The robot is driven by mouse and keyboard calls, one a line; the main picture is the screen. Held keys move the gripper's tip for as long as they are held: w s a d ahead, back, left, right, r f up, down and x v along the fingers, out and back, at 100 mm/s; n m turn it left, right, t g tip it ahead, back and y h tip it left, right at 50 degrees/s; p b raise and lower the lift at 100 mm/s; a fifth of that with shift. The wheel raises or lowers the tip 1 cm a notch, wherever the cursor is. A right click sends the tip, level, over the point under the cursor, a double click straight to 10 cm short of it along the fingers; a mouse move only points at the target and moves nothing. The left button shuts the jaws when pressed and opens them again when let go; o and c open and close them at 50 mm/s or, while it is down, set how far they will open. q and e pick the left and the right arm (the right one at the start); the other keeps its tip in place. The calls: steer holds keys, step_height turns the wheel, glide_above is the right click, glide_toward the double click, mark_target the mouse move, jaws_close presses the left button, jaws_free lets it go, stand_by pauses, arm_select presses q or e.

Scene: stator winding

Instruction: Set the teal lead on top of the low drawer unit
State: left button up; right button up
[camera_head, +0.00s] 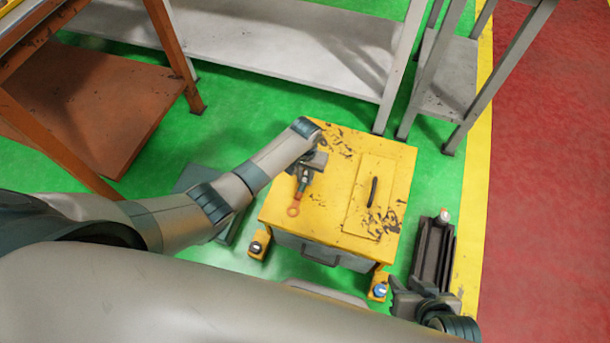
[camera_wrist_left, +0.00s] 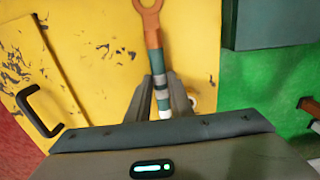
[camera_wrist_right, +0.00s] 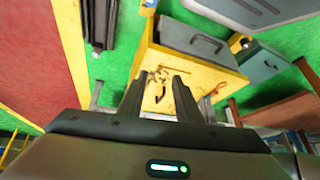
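The teal lead (camera_head: 300,191) has an orange ring end, a teal and grey banded body and a white tip. It also shows in the left wrist view (camera_wrist_left: 159,83), lying between the fingers of my left gripper (camera_wrist_left: 161,82), which are shut on its banded part. In the head view my left gripper (camera_head: 305,174) is over the left part of the yellow top of the low drawer unit (camera_head: 335,185). I cannot tell whether the lead touches the top. My right gripper (camera_wrist_right: 157,80) is open and empty, pointing toward the unit from the right.
The unit has a black handle (camera_head: 373,192) on its top and a grey drawer (camera_head: 320,250) in front. A long dark object (camera_head: 433,252) stands right of it on the green floor. A grey shelf (camera_head: 270,40) is behind, an orange rack (camera_head: 90,100) at left.

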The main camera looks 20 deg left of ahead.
mark_target(305, 178)
arm_select(q)
steer(key=shift+o, duration=1.2)
steer(key=shift+r, duration=0.1)
